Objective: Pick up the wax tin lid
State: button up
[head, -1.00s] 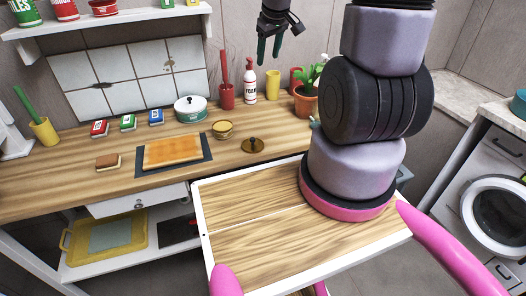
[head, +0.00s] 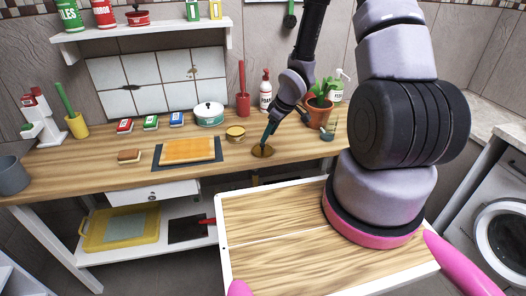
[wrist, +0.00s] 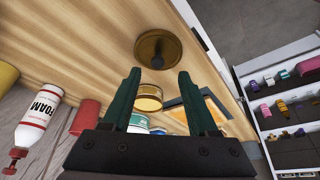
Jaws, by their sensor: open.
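The wax tin lid (head: 263,151) is a round, dark bronze disc lying flat on the wooden counter. It also shows in the wrist view (wrist: 150,41), with a dark knob standing up from its middle. My gripper (head: 267,136) is close to the lid, over its upper part in the head view. In the wrist view my gripper (wrist: 160,72) is open and empty. The knob shows just beyond the fingertips, between them. I cannot tell whether the fingers touch it. A gold tin (head: 235,133) stands left of the lid.
A wooden board on a dark mat (head: 160,166) lies left of the tin. A white pot (head: 208,116), red holder (head: 243,105), foam bottle (head: 265,97) and potted plant (head: 319,110) stand behind. Bare counter surrounds the lid.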

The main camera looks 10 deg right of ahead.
aim_at(262, 148)
jog(key=x, duration=0.5)
jog(key=shift+w+a+f, duration=0.1)
jog(key=shift+w+f, duration=0.15)
jog(key=shift+w, duration=0.1)
jog(key=shift+c, duration=0.2)
grip_shut()
